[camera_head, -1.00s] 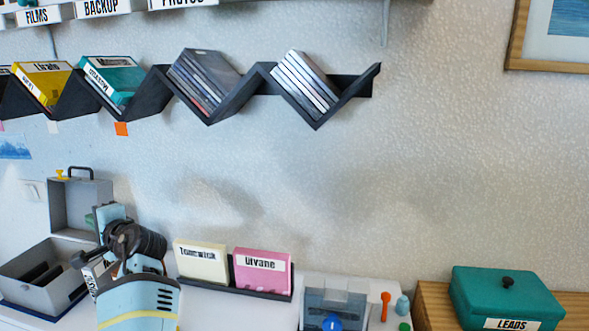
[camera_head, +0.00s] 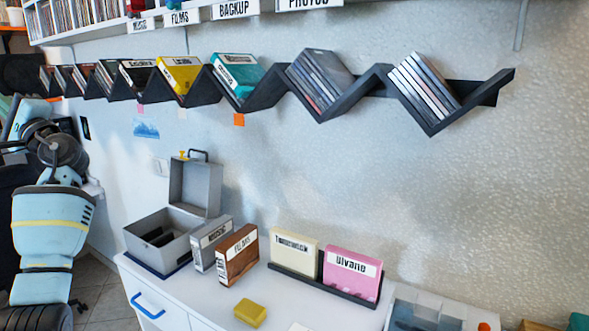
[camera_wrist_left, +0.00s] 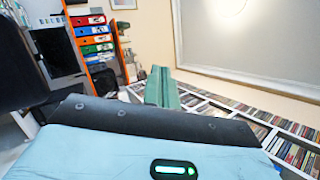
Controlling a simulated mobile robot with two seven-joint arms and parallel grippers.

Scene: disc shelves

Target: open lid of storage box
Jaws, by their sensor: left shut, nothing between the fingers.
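The grey storage box (camera_head: 140,240) stands on the white cabinet in the head view. Its lid (camera_head: 196,188) is open and stands upright at the back, with a dark handle on top and a yellow piece beside it. Dark dividers show inside the box. My left arm is at the far left of the head view, clear of the box, and I cannot make out its fingertips there. In the left wrist view my left gripper (camera_wrist_left: 161,88) is shut and empty, pointing into the room, and the box does not show. My right gripper is not in view.
A grey case (camera_head: 210,243) and a brown FILMS case (camera_head: 237,256) stand right of the box. A yellow block (camera_head: 250,313) lies in front. A dark rack (camera_head: 322,291) holds two cases. A zigzag shelf (camera_head: 375,82) hangs above. Free wall lies between.

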